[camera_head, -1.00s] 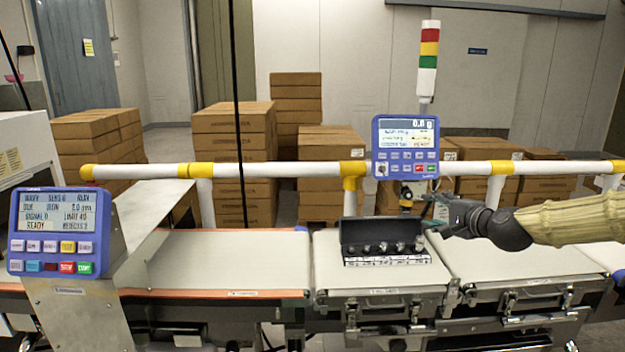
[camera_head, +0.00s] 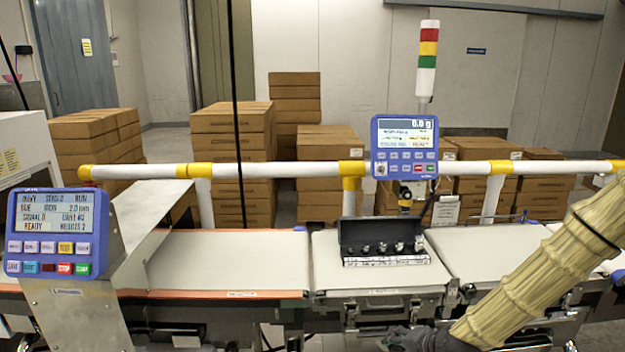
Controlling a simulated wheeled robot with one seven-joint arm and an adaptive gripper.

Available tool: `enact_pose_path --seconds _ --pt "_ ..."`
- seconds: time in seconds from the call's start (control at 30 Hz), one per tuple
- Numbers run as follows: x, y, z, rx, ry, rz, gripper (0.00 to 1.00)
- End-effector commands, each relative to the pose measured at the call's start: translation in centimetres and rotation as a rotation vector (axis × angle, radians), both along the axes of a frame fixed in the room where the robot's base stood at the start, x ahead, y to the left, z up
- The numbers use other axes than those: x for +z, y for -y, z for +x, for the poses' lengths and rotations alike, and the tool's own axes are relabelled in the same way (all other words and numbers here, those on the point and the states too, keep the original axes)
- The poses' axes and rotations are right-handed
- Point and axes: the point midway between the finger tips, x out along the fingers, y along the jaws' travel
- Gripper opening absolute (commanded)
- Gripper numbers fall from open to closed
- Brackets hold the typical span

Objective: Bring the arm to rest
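My arm, in a ribbed cream sleeve, comes in from the right edge of the head view and slopes down to the left. My gripper (camera_head: 405,340) is at the bottom edge, low in front of the belt and below the weight case. Its fingers are dark and partly cut off by the frame edge, so I cannot tell whether it is open or shut. It is apart from the open black case (camera_head: 384,234), which stands on the middle belt with several small metal weights in a row.
The belts (camera_head: 220,262) run across the view behind my gripper. A white rail with yellow joints (camera_head: 270,170) runs above them. A blue display (camera_head: 405,146) hangs over the middle, and a blue control panel (camera_head: 52,235) stands at left. Stacked cartons (camera_head: 232,150) are behind.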

Motion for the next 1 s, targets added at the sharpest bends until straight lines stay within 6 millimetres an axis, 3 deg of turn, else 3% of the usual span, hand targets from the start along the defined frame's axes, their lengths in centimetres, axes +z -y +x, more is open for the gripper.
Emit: enact_pose_path --seconds 0.03,0.2,0.5,0.7,0.8,1.0 --pt "-2.6 -0.5 -2.2 0.036 -0.041 -0.040 0.50" --pt "-9.5 -1.3 -9.1 0.158 -0.152 -0.166 0.50" --pt "-18.5 -1.3 -23.2 0.414 -0.347 -0.365 0.50" --pt "-21.8 -0.6 -32.2 0.596 -0.461 -0.469 0.50" --pt "-22.6 -0.2 -35.5 0.667 -0.500 -0.504 0.50" --pt "-23.1 0.2 -38.7 0.740 -0.536 -0.536 0.50"
